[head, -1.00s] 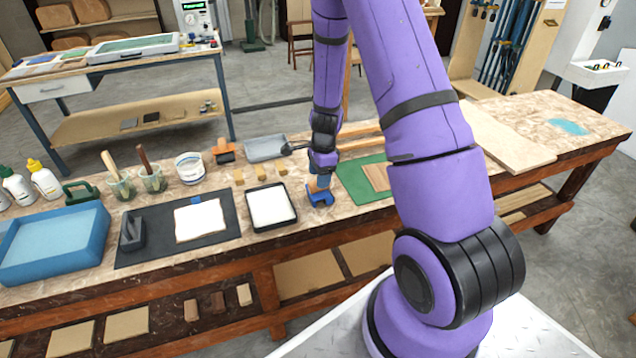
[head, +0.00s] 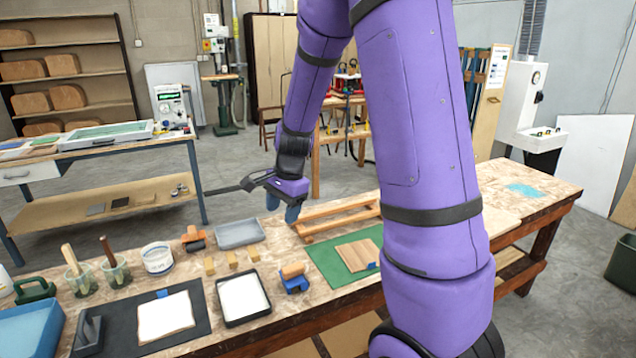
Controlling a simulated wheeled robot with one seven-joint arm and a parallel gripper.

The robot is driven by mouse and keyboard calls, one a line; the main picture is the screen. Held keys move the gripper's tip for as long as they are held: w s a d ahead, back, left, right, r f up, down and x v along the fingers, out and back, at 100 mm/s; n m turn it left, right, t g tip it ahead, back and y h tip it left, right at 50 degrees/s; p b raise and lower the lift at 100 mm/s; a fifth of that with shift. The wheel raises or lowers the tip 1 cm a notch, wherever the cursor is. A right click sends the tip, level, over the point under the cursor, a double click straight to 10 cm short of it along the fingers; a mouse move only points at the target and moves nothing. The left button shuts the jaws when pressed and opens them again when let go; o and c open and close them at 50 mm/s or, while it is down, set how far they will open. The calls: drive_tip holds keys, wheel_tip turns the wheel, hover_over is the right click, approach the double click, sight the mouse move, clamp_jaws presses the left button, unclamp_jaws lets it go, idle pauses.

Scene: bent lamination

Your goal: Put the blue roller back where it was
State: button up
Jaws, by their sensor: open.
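The blue roller (head: 294,284) rests on the bench, between the black-rimmed tray with white content (head: 243,297) and the green mat (head: 325,262). It has a blue frame and a wooden cylindrical part on top. My gripper (head: 282,206) is above and behind it, clear of the bench, with its blue-grey fingers pointing down. The fingers are apart, and nothing shows between them. Whether anything lies under the roller is hidden.
An orange roller (head: 194,238) and a grey tray (head: 240,233) stand further back. Several small wooden blocks (head: 232,259) lie before them. A wooden rack (head: 325,217) is behind the green mat, which holds a wooden panel (head: 358,254). Glue pots stand at left.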

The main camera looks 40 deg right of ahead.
drive_tip(key=s+a+r+n+t, duration=0.2)
drive_tip(key=s+a+r+n, duration=0.2)
drive_tip(key=s+r+n, duration=0.4)
drive_tip(key=s+a+r+n+t+h, duration=0.1)
drive_tip(key=s+a+r+n, duration=0.4)
drive_tip(key=s+r+n, duration=0.3)
drive_tip(key=s+r, duration=0.3)
drive_tip(key=s, duration=0.4)
drive_tip(key=shift+s+a+r+t+h, duration=0.2)
drive_tip(key=shift+s+r+t+h, duration=0.1)
drive_tip(key=shift+s+t, duration=0.1)
